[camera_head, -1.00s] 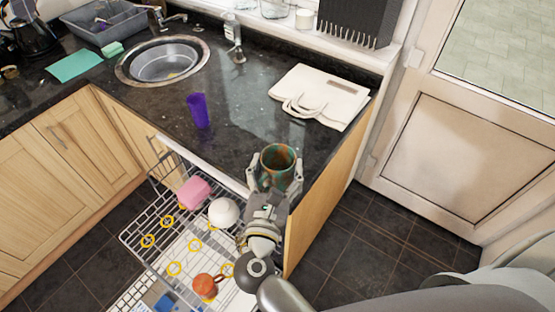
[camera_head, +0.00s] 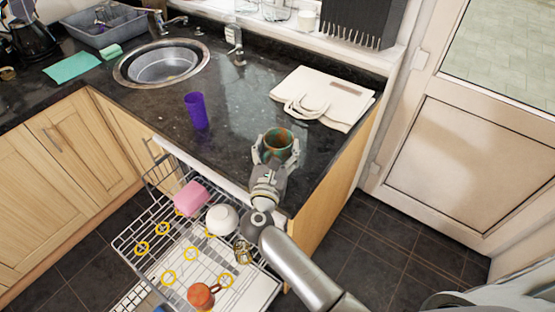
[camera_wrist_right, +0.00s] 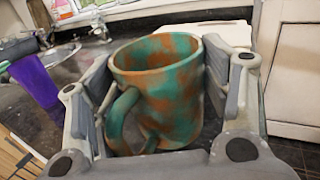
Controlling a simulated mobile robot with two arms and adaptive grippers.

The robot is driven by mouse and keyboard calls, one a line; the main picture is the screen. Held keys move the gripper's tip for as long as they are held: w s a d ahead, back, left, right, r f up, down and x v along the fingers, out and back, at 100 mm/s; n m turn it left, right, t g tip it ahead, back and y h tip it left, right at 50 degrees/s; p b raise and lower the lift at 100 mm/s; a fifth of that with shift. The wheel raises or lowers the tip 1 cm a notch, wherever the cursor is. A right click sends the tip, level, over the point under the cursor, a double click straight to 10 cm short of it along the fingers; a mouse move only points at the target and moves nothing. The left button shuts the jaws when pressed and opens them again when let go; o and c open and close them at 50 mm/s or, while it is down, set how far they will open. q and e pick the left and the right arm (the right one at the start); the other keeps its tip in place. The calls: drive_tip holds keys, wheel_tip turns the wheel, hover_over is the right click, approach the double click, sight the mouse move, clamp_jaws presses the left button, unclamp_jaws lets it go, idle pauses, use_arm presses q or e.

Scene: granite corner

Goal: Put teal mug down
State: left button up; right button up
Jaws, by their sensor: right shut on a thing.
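The teal mug (camera_head: 278,144), mottled teal and rust-orange, is upright at the front of the dark granite counter (camera_head: 240,110). My right gripper (camera_head: 272,152) is shut on it, one finger on each side. In the right wrist view the mug (camera_wrist_right: 160,85) sits between the fingers of the gripper (camera_wrist_right: 155,100), its handle turned toward the palm. I cannot tell whether its base touches the counter. My left gripper is not in view.
A purple cup (camera_head: 196,111) stands left of the mug. A folded cream bag (camera_head: 322,97) lies behind it to the right. The open dishwasher rack (camera_head: 160,250) below holds a pink item (camera_head: 190,198), a white bowl (camera_head: 221,219) and an orange item (camera_head: 202,296). Granite around the mug is clear.

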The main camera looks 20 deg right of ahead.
sight(278, 157)
drive_tip(key=shift+w+d+f+b, duration=0.1)
drive_tip(key=shift+w+f+b, duration=0.2)
drive_tip(key=shift+f, duration=0.1)
wheel_tip(278, 157, down, 3)
drive_tip(key=shift+b, duration=1.1)
drive_tip(key=shift+r, duration=0.1)
drive_tip(key=shift+f, duration=0.25)
drive_tip(key=o, duration=1.2)
drive_tip(key=shift+o, duration=0.2)
drive_tip(key=shift+r, duration=0.2)
